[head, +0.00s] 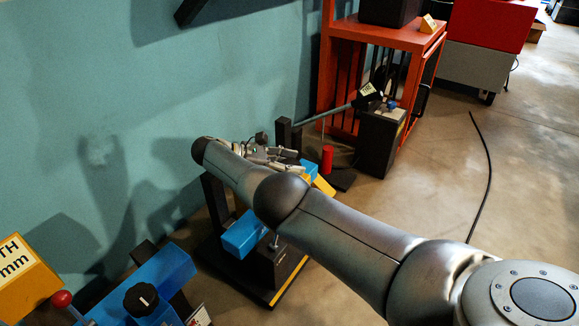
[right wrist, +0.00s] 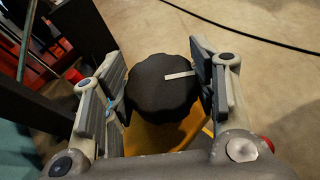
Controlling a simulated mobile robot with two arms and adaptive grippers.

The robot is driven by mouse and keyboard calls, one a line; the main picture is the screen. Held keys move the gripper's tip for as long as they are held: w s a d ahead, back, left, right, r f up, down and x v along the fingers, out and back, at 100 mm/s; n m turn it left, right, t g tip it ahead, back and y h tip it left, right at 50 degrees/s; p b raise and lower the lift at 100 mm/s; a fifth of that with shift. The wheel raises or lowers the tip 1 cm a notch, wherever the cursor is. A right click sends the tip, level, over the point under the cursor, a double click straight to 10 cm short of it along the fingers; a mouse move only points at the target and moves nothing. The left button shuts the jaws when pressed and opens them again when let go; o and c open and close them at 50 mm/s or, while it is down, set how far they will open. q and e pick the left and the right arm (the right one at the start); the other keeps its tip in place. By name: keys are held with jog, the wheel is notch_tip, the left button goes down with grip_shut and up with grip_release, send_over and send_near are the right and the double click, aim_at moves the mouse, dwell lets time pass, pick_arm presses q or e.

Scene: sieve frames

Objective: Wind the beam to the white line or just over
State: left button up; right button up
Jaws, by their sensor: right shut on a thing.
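My right gripper (head: 275,156) is over the middle machine in the head view, largely behind my own arm. In the right wrist view its two fingers (right wrist: 160,80) are shut on a round black scalloped knob (right wrist: 157,92), one on each side. A short white mark (right wrist: 180,75) lies on the knob's top, pointing right. A yellow part shows under the knob. In the head view, blue parts (head: 245,234) of the machine show on both sides of my arm. I cannot tell which part is the beam, and no white line shows apart from the knob's mark. My left gripper is out of view.
A blue unit (head: 166,276) with a black knob (head: 141,299) and a yellow labelled block (head: 24,279) stands at lower left. A red cylinder (head: 327,158), black box (head: 379,141) and orange frame (head: 378,32) stand beyond. A black cable (head: 488,165) crosses clear floor at right.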

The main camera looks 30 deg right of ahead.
jog(key=shift+d, duration=0.15)
jog(key=o, duration=1)
jog(key=shift+s, duration=0.1)
jog(key=shift+o, duration=0.2)
jog(key=shift+r, duration=1.3)
jog(key=shift+a+r, duration=0.2)
jog(key=shift+r, duration=0.35)
jog(key=shift+d+r, duration=0.2)
jog(key=shift+r, duration=2.9)
